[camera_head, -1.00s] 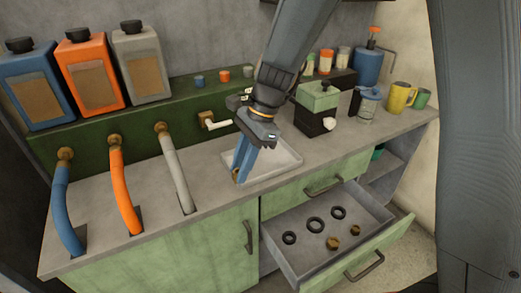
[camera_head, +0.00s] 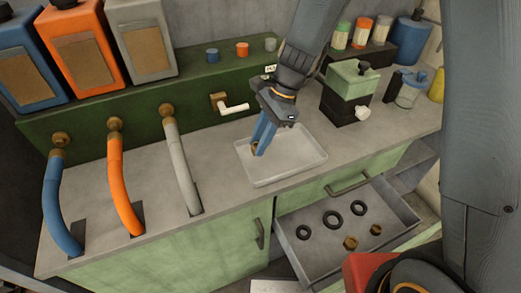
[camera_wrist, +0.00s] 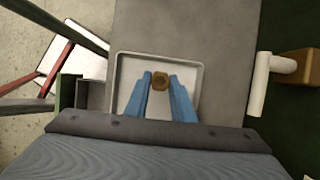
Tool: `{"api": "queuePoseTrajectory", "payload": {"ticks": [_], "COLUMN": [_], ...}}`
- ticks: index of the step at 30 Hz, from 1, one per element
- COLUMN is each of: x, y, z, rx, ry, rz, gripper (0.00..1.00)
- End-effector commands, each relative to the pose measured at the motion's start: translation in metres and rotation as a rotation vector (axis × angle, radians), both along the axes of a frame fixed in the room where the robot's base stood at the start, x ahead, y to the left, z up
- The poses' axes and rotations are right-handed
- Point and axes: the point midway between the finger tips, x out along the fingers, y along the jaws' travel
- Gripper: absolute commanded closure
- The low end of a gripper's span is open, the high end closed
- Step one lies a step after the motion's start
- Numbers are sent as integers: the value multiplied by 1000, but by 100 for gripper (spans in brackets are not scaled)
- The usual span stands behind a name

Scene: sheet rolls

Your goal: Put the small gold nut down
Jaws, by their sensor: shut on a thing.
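The small gold nut (camera_wrist: 160,81) is held between the two blue fingertips of my gripper (camera_wrist: 159,84) in the wrist view. In the head view my gripper (camera_head: 257,150) points down over the white tray (camera_head: 312,170) on the counter, and only a bit of the nut (camera_head: 254,149) shows at the fingertips. The tray also shows behind the fingers in the wrist view (camera_wrist: 120,62). I cannot tell the exact height of the nut above the tray floor. Two other gold nuts, one larger (camera_head: 350,243) and one smaller (camera_head: 375,230), lie in the open drawer.
The open drawer (camera_head: 290,265) below the counter also holds several black rings (camera_head: 332,219). A white-handled tap (camera_head: 233,108) stands behind the tray. A green and black box (camera_head: 347,95) is to its right. Blue, orange and grey hoses (camera_head: 182,165) are to the left.

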Motion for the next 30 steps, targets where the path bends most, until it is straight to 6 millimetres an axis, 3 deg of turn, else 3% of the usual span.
{"api": "queuePoseTrajectory", "payload": {"ticks": [9,22,23,24,26,30], "x": [-1,-1,-1,-1,-1,-1], "y": [1,2,1,1,2,1], "z": [-38,-45,-45,-44,-44,-44], "rx": [-1,-1,-1,0,-1,0], "ry": [2,1,1,1,1,1], "rz": [3,4,4,4,4,4], "gripper": [100,100,76,69,59,59]}}
